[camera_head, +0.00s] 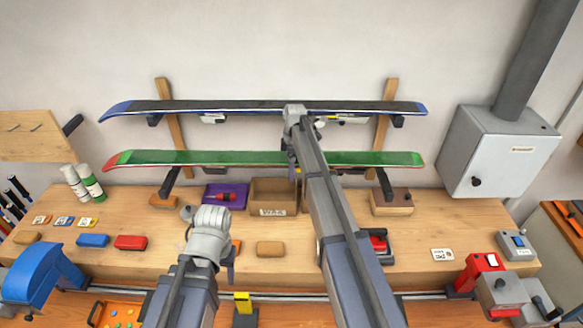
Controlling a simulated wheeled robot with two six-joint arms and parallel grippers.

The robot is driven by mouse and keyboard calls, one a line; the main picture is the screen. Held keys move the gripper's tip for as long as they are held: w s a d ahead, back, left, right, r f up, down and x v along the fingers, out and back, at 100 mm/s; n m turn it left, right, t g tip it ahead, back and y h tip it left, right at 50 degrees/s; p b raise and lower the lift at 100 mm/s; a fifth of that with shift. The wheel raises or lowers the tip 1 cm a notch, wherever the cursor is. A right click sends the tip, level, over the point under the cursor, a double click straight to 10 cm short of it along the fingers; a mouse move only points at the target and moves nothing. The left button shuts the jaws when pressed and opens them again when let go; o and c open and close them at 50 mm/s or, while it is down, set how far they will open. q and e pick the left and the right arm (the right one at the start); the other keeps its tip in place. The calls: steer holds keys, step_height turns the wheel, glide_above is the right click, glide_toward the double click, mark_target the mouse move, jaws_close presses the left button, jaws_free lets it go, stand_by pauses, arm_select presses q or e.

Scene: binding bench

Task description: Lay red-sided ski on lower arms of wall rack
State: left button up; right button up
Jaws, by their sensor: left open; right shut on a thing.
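The red-sided ski (220,158), with a green face and red edges and tips, lies level across the lower arms of the wall rack. The lower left arm (168,184) and lower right arm (386,186) show below it; I cannot tell whether it touches them. My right gripper (293,163) is shut on the ski near its middle, partly hidden by my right arm. My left gripper (231,262) is open and empty above the bench, seen mostly from behind. The rack's wooden uprights (172,130) stand against the wall.
A blue-edged ski (240,107) lies on the rack's upper arms, just above. A grey cabinet (499,150) is at the right.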

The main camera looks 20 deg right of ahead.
step_height(320, 180, down, 10)
steer(key=b, duration=0.9)
steer(key=shift+b, duration=0.3)
steer(key=shift+f, duration=0.25)
stand_by(0.4)
steer(key=o, duration=1.4)
steer(key=shift+r, duration=0.15)
step_height(320, 180, up, 8)
steer(key=p, duration=0.7)
steer(key=shift+d, duration=0.15)
steer(key=shift+s+f, duration=0.15)
steer(key=shift+f, duration=0.05)
